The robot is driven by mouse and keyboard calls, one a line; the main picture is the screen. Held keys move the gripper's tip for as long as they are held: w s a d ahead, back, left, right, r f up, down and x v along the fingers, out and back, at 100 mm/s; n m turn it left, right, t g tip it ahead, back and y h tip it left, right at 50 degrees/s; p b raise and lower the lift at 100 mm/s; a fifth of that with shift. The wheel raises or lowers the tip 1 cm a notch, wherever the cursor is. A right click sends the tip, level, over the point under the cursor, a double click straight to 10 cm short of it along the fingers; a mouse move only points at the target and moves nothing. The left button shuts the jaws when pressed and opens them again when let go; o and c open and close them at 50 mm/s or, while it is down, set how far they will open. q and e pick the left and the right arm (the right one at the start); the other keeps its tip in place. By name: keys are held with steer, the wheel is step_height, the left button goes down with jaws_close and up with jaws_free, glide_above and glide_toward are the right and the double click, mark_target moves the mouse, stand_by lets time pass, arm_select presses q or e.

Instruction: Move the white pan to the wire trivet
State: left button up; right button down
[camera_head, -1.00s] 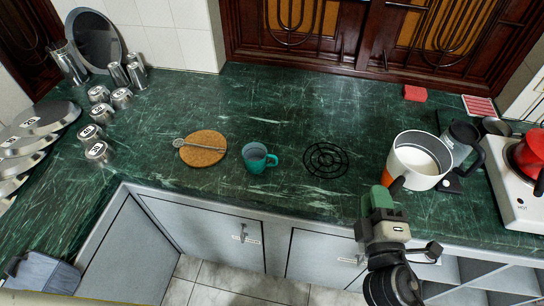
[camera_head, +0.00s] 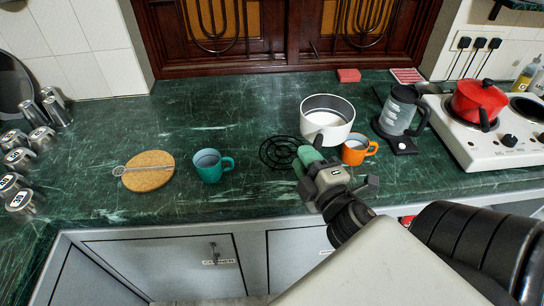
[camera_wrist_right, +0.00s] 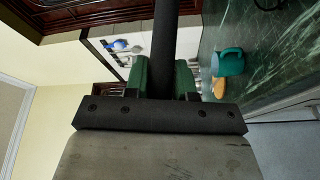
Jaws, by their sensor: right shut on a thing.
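The white pan (camera_head: 340,107) shows in the head view, upright, behind and to the right of the wire trivet (camera_head: 274,152). The black trivet lies flat on the green counter, partly covered by my right gripper (camera_head: 309,160). The gripper is shut on the pan's dark handle. In the right wrist view, the dark handle (camera_wrist_right: 164,45) runs between the green fingers of the right gripper (camera_wrist_right: 166,78). I cannot tell how far the pan is above the counter. My left gripper is not in view.
An orange mug (camera_head: 355,153) stands close to the pan's right front. A teal mug (camera_head: 208,168) and a cork mat (camera_head: 148,173) are left of the trivet. The counter's back left is clear.

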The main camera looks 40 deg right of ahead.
steer(key=shift+w+a+f+b, duration=0.35)
steer(key=shift+w+a+f, duration=0.95)
steer(key=shift+f, duration=0.4)
steer(key=shift+w+a+f+b, duration=0.3)
steer(key=shift+w+a+f, duration=0.75)
steer(key=shift+w+f, duration=0.6)
steer(key=shift+w+a+f+b, duration=0.35)
steer(key=shift+w+a+f, duration=0.9)
steer(key=shift+f, duration=0.55)
steer(key=shift+f, duration=0.15)
steer(key=c, duration=0.9)
jaws_free()
steer(key=shift+c, duration=0.2)
